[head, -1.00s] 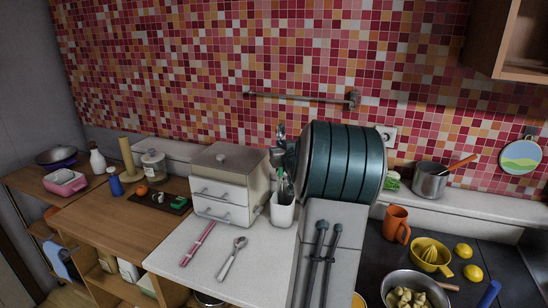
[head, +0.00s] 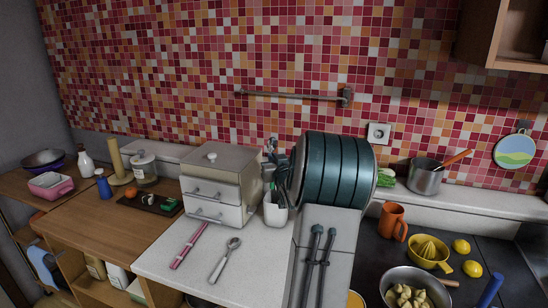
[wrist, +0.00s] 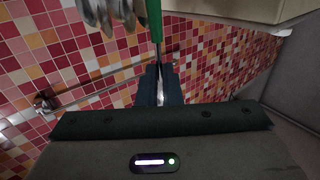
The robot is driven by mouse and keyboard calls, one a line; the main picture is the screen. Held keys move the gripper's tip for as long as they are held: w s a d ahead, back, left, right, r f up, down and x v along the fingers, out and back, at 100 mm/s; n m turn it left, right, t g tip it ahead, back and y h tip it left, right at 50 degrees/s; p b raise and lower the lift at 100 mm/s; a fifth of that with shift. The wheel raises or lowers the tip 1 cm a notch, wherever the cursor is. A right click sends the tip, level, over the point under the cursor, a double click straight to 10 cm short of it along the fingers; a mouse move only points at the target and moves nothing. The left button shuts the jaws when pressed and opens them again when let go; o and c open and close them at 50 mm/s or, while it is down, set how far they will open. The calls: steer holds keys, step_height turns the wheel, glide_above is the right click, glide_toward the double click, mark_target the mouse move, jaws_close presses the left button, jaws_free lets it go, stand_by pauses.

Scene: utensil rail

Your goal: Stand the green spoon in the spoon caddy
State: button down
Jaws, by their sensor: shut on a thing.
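My gripper (wrist: 158,85) is shut on the green spoon (wrist: 154,22). In the head view, the gripper is small and partly hidden by my arm, just above the white spoon caddy (head: 275,214). The caddy stands on the white counter and holds several grey utensils; their silver ends (wrist: 98,14) hang beside the green spoon in the wrist view. A bit of green shows at the caddy's mouth. I cannot tell whether the spoon's lower end touches the caddy's floor.
A beige drawer box (head: 218,186) stands close left of the caddy. A silver spoon (head: 225,260) and a pink stick (head: 188,245) lie on the counter in front. A wall rail (head: 290,95) runs behind. An orange mug (head: 393,221) and a yellow juicer (head: 428,252) are at right.

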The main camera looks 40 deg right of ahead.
step_height(320, 180, down, 9)
steer(key=b, duration=0.8)
steer(key=c, duration=1.5)
jaws_free()
steer(key=shift+s, duration=0.1)
steer(key=b+v, duration=0.1)
steer(key=v, duration=1.2)
steer(key=shift+s+a+r, duration=0.1)
steer(key=shift+s+a, duration=0.05)
steer(key=shift+s, duration=0.1)
